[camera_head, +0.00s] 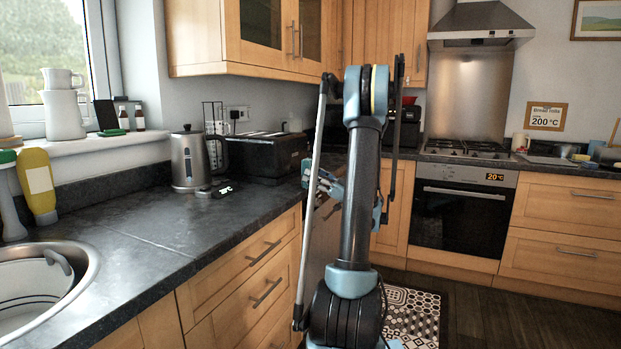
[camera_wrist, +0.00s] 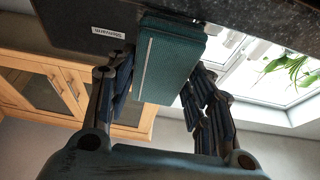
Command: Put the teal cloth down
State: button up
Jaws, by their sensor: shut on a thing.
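The teal cloth (camera_wrist: 172,58) shows in the wrist view as a thick folded block with a pale line down one side. My gripper (camera_wrist: 163,74) is shut on it, with one finger on each side. The far end of the cloth lies against or just in front of a dark surface; I cannot tell whether they touch. In the head view my arm stands upright in the middle and hides most of the gripper. I cannot make out the cloth there.
The dark worktop (camera_head: 120,235) has clear room in front of the kettle (camera_head: 188,160) and black box (camera_head: 262,157). A round sink (camera_head: 85,262) holding a white bowl is at the left. A yellow bottle (camera_head: 38,185) stands behind it. The oven (camera_head: 460,215) is at the back.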

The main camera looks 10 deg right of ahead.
jog(key=shift+a, duration=0.1)
jog(key=shift+w+a, duration=1.05)
jog(key=shift+a, duration=0.35)
jog(key=shift+w+a, duration=1.05)
jog(key=shift+a, duration=0.3)
jog(key=shift+s+d, duration=0.1)
jog(key=s+d, duration=0.4)
jog(key=d, duration=0.2)
jog(key=w+a, duration=0.3)
jog(key=a, duration=0.2)
jog(key=w+a, duration=0.2)
jog(key=shift+w+a, duration=0.35)
jog(key=w+d, duration=0.2)
jog(key=w, duration=0.1)
jog(key=w+d, duration=0.2)
jog(key=w, duration=0.1)
jog(key=w+d, duration=0.3)
jog(key=shift+c, duration=0.5)
jog(key=shift+s, duration=0.1)
